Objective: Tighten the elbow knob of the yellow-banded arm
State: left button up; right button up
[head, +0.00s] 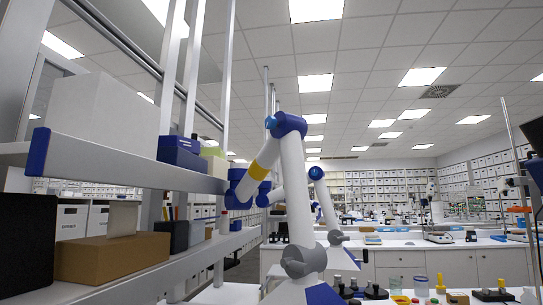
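The yellow-banded arm (293,190) is white with blue joints and stands in the middle of the head view. Its yellow band (258,170) sits on the link that slopes down left from the bent blue elbow (288,124). A lighter blue round cap (271,122) shows on the left side of the elbow; I cannot tell how tight it is. The lower end of that link meets a blue joint (237,190) by the shelf edge. A grey joint (303,262) is low on the upright link. I make out neither of my grippers.
A second white and blue arm (325,205) stands behind. A shelf (130,171) with boxes fills the left, close to the banded arm. A lower shelf holds a brown box (110,258). A counter with jars (421,287) lies at the lower right.

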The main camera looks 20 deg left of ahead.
aim_at(270, 123)
jog(key=k+j+z, duration=0.1)
jog(key=k+z, duration=0.3)
jog(key=k, duration=0.2)
jog(key=k+l+z, duration=0.1)
jog(key=k+z, duration=0.3)
jog(key=k, duration=0.2)
